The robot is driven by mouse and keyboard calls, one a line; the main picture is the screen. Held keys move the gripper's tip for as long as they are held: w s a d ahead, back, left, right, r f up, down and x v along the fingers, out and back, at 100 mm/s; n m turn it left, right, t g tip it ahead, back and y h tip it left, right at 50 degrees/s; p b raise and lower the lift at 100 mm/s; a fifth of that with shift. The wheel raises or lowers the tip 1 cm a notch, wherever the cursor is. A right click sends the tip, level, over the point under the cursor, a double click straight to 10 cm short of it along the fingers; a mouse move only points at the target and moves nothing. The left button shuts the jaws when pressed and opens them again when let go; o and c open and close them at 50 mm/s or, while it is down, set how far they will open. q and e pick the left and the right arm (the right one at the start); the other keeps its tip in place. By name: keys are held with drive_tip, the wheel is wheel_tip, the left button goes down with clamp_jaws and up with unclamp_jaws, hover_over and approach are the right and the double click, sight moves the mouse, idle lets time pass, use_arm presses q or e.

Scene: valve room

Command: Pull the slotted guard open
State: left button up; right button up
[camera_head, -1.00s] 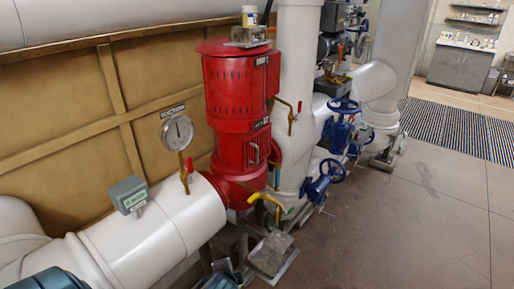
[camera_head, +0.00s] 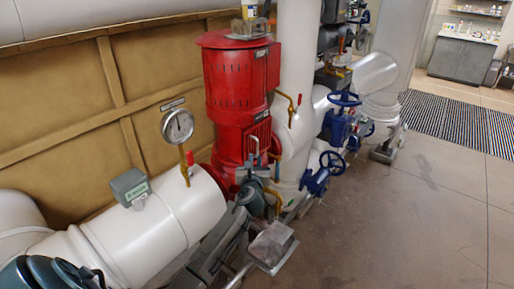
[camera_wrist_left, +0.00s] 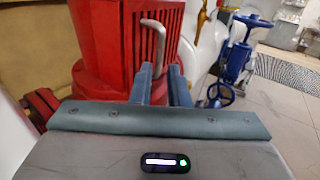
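The slotted guard (camera_head: 257,138) is a red panel with vertical slots on the lower front of the tall red motor housing. It looks closed against the housing. A bent grey handle (camera_head: 255,150) stands on it. In the left wrist view the slotted guard (camera_wrist_left: 128,35) is ahead and the handle (camera_wrist_left: 158,42) stands out from it. My left gripper (camera_head: 257,172) is just below and in front of the handle. Its two fingers (camera_wrist_left: 161,78) are apart, with the handle's lower end between their tips in the picture; whether they touch it I cannot tell. My right gripper is not in view.
A white pipe with a pressure gauge (camera_head: 177,126) and a grey box (camera_head: 131,187) lies to the left. Blue valve wheels (camera_head: 332,162) and white pipes stand close on the right. A grey block on a plate (camera_head: 272,243) is low in front. The floor at right is clear.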

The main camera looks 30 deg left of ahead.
sight(257, 147)
use_arm(q)
drive_tip(key=b+x, duration=0.1)
drive_tip(key=x, duration=0.2)
drive_tip(key=b+x, duration=0.4)
drive_tip(key=x, duration=0.1)
drive_tip(key=shift+w+a+f, duration=0.2)
drive_tip(key=shift+w+f, duration=0.1)
drive_tip(key=shift+f, duration=0.05)
drive_tip(key=shift+w+a+r, duration=0.25)
drive_tip(key=shift+w+a, duration=0.05)
drive_tip(key=shift+w, duration=0.25)
drive_tip(key=shift+c, duration=0.2)
clamp_jaws()
drive_tip(key=shift+d, duration=0.1)
